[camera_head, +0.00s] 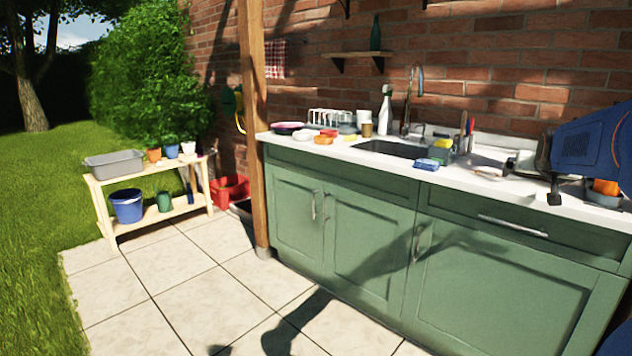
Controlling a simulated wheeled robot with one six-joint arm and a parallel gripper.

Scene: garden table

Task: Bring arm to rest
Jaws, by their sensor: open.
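My arm (592,142), with dark blue links, reaches in from the right edge over the right end of the counter. My gripper (534,182) points down and to the left just above or at the white countertop (462,183). Its dark fingers are apart. I see nothing held between them. I cannot tell whether the fingertips touch the counter.
An orange item in a grey bowl (603,200) sits close by the arm. A sink (392,149), tap (411,90), spray bottle (385,112) and blue sponge (426,165) are along the counter. A wooden post (252,120) stands left. The paving (205,290) is clear.

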